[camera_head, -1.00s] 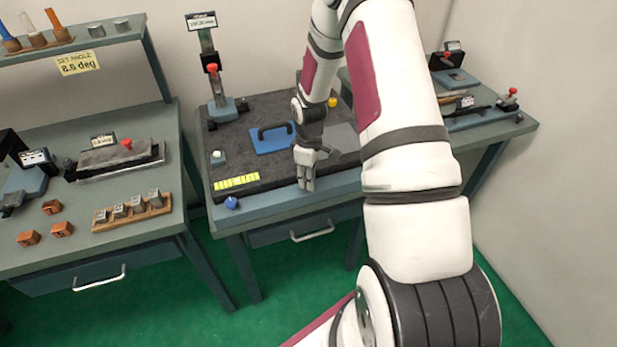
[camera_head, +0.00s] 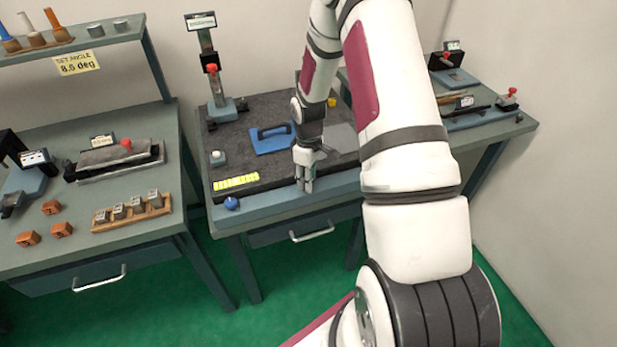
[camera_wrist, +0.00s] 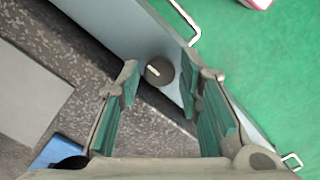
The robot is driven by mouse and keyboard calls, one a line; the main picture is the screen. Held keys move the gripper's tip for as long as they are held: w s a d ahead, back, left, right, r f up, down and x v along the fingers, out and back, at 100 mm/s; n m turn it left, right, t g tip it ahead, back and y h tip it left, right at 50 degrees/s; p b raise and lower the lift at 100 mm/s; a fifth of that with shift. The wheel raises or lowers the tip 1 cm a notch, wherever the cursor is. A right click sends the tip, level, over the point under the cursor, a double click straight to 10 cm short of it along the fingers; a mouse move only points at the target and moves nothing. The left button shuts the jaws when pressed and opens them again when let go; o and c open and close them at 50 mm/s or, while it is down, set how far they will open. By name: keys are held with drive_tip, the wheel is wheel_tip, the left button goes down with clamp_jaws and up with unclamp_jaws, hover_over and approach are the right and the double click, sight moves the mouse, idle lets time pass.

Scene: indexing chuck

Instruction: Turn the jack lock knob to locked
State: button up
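In the wrist view a dark round knob (camera_wrist: 160,70) with a short pale line on its face sits on the blue-grey front strip of the bench. I take it to be the jack lock knob; no lettering on it can be read. The pale line runs slantwise. My gripper (camera_wrist: 168,82) is open, with one green-padded finger on each side of the knob in the picture and visible gaps; contact is not shown. In the head view my gripper (camera_head: 305,184) points down at the bench's front edge, and the knob is hidden there.
A dark stone plate (camera_head: 240,160) covers the bench top, with a blue handled block (camera_head: 271,141) on it. A blue ball knob (camera_head: 232,203) is left on the front edge. A drawer handle (camera_head: 311,231) is below. A height stand (camera_head: 215,85) stands behind.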

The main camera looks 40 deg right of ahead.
wheel_tip(320, 180, up, 12)
idle(0.5)
idle(0.4)
drive_tip(key=s+a+r+m+t, duration=0.1)
drive_tip(key=s+a+r, duration=0.15)
drive_tip(key=r, duration=0.45)
drive_tip(key=s+a+r+m+t+h, duration=0.1)
drive_tip(key=s+a+r, duration=0.1)
drive_tip(key=a+r, duration=0.3)
drive_tip(key=s+a+r+m, duration=0.1)
drive_tip(key=s+a+r, duration=0.2)
drive_tip(key=r, duration=0.5)
drive_tip(key=s+a+r+m+t, duration=0.1)
drive_tip(key=s+a+r, duration=0.1)
drive_tip(key=s, duration=0.3)
drive_tip(key=s+a+r+t, duration=0.1)
drive_tip(key=s+a+r, duration=0.1)
drive_tip(key=s, duration=0.3)
drive_tip(key=s+a+r+m+t+y, duration=0.1)
drive_tip(key=s+a+r, duration=0.2)
drive_tip(key=s+a, duration=0.1)
drive_tip(key=shift+s+m+t, duration=0.3)
drive_tip(key=shift+s, duration=0.2)
